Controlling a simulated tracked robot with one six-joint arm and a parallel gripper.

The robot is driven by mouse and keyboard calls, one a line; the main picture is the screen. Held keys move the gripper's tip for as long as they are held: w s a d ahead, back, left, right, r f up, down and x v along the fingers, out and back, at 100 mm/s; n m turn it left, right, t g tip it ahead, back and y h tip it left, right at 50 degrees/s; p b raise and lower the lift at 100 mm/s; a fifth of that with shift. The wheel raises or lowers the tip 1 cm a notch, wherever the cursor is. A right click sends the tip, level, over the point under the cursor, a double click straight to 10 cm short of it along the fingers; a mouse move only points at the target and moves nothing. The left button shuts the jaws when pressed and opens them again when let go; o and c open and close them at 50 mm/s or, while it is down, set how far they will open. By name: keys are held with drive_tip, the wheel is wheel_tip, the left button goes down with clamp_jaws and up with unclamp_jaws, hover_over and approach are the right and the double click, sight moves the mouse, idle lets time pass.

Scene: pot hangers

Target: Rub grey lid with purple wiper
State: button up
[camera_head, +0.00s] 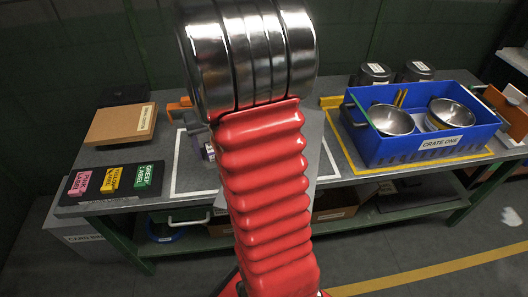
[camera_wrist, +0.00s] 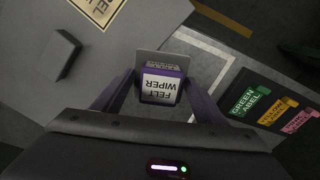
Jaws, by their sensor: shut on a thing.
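The purple wiper (camera_wrist: 162,88), with a white label reading "FELT WIPER", is held between the two fingers of my gripper (camera_wrist: 160,95) in the wrist view. A flat grey piece shows at its far end. The grey lid (camera_wrist: 105,55) is at the upper left of the wrist view, with a dark raised handle and a cream label partly cut off. The wiper is beside the lid's right edge; I cannot tell whether they touch. In the head view my arm hides most of the lid and gripper; a small bit of purple (camera_head: 208,152) shows left of the arm.
A blue crate (camera_head: 425,150) marked "CRATE ONE" holds metal bowls at the right of the table. Pink, yellow and green labels lie on a black board (camera_head: 112,182) at the left. A brown box (camera_head: 122,124) is behind it. White tape outlines part of the table.

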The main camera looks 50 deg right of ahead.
drive_tip(key=s+d+m, duration=0.4)
drive_tip(key=s+d, duration=0.4)
drive_tip(key=s, duration=0.5)
drive_tip(key=shift+s+d+r, duration=0.2)
